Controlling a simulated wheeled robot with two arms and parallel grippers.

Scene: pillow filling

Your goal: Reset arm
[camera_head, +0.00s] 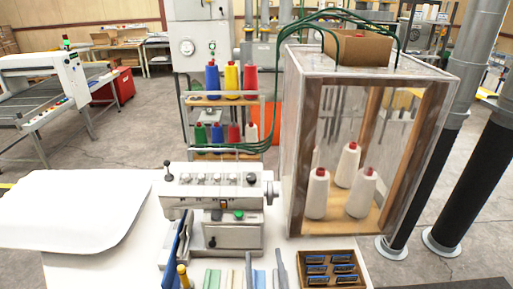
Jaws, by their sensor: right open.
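At the bottom right edge, a dark piece of my right gripper (482,284) just shows. Most of it is cut off by the frame, and its fingertips cannot be made out. It is well apart from the work table and nothing is seen in it. My left gripper is not in view.
A white table (100,264) holds a white pillow-like sheet (70,212), a grey machine (214,200), several coloured strips and a wooden tray (331,282). A clear-walled cabinet (300,150) with white thread cones stands at the right.

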